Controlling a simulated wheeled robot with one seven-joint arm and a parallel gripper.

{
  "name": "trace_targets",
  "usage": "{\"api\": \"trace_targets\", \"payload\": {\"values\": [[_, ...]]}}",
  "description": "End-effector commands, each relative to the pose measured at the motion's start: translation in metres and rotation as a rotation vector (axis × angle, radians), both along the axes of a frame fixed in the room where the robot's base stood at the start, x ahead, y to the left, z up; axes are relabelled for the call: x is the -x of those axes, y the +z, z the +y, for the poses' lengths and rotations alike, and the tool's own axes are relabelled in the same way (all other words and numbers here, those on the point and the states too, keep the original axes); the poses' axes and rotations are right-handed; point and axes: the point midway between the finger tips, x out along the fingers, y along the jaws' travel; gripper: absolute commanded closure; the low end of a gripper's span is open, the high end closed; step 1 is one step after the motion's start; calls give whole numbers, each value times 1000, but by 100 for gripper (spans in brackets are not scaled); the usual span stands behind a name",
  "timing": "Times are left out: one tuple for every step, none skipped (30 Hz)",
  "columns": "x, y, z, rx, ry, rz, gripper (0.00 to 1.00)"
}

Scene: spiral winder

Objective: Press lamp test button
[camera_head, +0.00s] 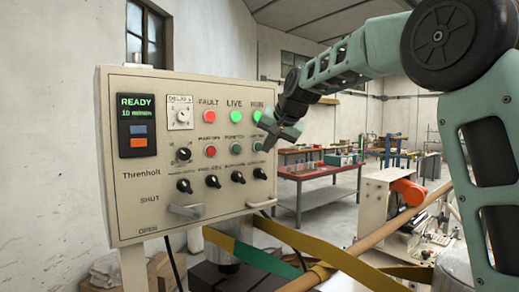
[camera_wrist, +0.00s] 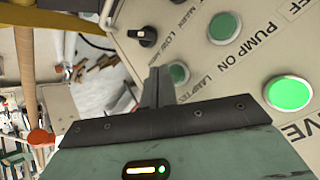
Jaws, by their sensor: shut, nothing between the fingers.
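The lamp test button is a small green round button in the second row of the panel, at the right end. In the wrist view the button (camera_wrist: 179,73) shows just right of my fingertips, with a "LAMPTEST" label beside it. It shows in the head view (camera_head: 257,146) too, close to the fingertips. My gripper (camera_head: 268,148) is shut and empty, at the panel's right side. In the wrist view its closed fingers (camera_wrist: 159,72) point toward the panel beside the button. I cannot tell whether they touch the panel.
The cream control panel (camera_head: 130,205) carries a READY display (camera_head: 137,125), a red fault lamp (camera_head: 209,117), a green live lamp (camera_head: 236,116), a green pump-on button (camera_wrist: 223,27), several black knobs and a lower handle (camera_head: 186,211). A red table (camera_head: 310,172) stands behind.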

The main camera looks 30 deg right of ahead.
Motion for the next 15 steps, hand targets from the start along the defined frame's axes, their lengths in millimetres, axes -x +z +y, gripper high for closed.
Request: {"api": "trace_targets", "payload": {"values": [[1,0,0,0,0,0,100],[3,-1,-1,0,0,-1,100],[5,-2,-1,0,-1,-1,100],[8,-2,-2,0,-1,-1,100],[11,-2,-3,0,-2,-2,100],[15,-2,-3,0,-2,-2,100],[18,-2,-4,0,-2,-2,100],[20,-3,-5,0,-2,-2,100],[24,-3,-5,0,-2,-2,100],[27,-3,-6,-1,-2,-1,100],[30,-3,-6,0,-2,0,100],[34,-3,-7,-1,-2,-1,100],[36,-2,-8,0,-2,-2,100],[39,-2,-8,0,-2,-2,100],[42,-2,-8,0,-2,-2,100]]}}
